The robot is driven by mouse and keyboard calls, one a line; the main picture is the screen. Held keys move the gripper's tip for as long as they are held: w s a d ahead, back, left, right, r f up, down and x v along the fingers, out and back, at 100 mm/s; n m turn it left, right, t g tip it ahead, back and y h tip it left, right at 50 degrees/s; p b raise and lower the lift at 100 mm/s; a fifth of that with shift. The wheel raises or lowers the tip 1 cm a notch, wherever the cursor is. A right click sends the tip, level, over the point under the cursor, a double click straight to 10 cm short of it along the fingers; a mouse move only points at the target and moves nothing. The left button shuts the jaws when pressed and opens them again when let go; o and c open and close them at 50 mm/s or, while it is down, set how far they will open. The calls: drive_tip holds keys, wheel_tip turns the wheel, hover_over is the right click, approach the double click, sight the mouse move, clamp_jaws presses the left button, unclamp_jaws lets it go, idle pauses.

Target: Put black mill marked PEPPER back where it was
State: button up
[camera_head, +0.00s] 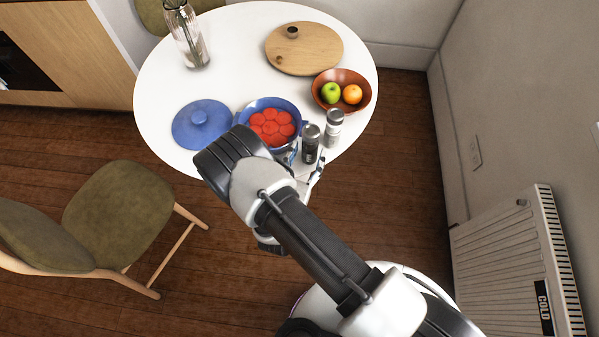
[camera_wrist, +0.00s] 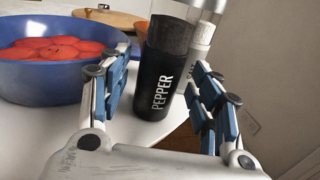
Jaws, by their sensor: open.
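The black mill marked PEPPER (camera_wrist: 160,85) stands upright on the white table, between and a little beyond my open fingers in the wrist view. In the head view the black mill (camera_head: 310,146) stands near the table's front right edge, just ahead of my gripper (camera_head: 305,172). In the wrist view my gripper (camera_wrist: 162,105) has its blue-padded fingers apart, one on each side of the mill. I cannot tell whether either finger touches it. A light mill marked SALT (camera_head: 333,130) stands just behind it to the right, partly hidden in the wrist view (camera_wrist: 200,50).
A blue pot (camera_head: 243,118) with red pieces stands close to the left of the mill. Its blue lid (camera_head: 200,124) lies further left. A fruit bowl (camera_head: 366,100), a round wooden board (camera_head: 318,52) and a glass vase (camera_head: 188,38) stand farther back. The table's middle is clear.

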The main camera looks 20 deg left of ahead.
drive_tip(key=s+p, duration=0.1)
drive_tip(key=s, duration=0.8)
drive_tip(key=shift+s, duration=0.2)
drive_tip(key=shift+d, duration=0.1)
